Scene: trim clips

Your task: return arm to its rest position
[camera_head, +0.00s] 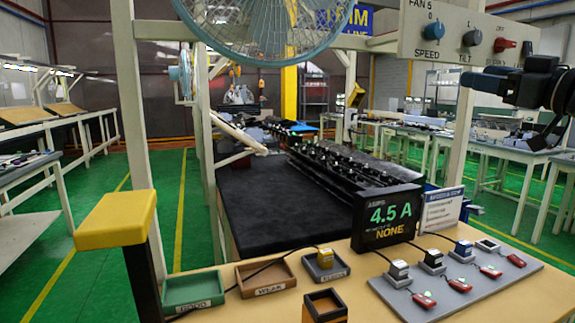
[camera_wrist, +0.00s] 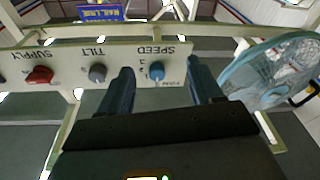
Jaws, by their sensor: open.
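My gripper (camera_head: 490,82) is at the right of the head view, just below the right end of the fan control panel (camera_head: 415,38). In the wrist view, the two blue fingers of my gripper (camera_wrist: 160,82) stand wide apart with nothing between them. The panel appears upside down beyond them, and the blue SPEED knob (camera_wrist: 157,71) shows in the gap, apart from both fingers. The grey TILT knob (camera_wrist: 97,73) and red SUPPLY knob (camera_wrist: 40,75) are to its left. My dark arm enters the head view from the right edge.
A caged fan (camera_head: 262,22) hangs at the top. The tan bench holds labelled trays (camera_head: 264,276), a 4.5 A display (camera_head: 388,214) and a grey board (camera_head: 448,286) with several clips. A yellow-topped post (camera_head: 115,220) stands front left. Green floor is clear at left.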

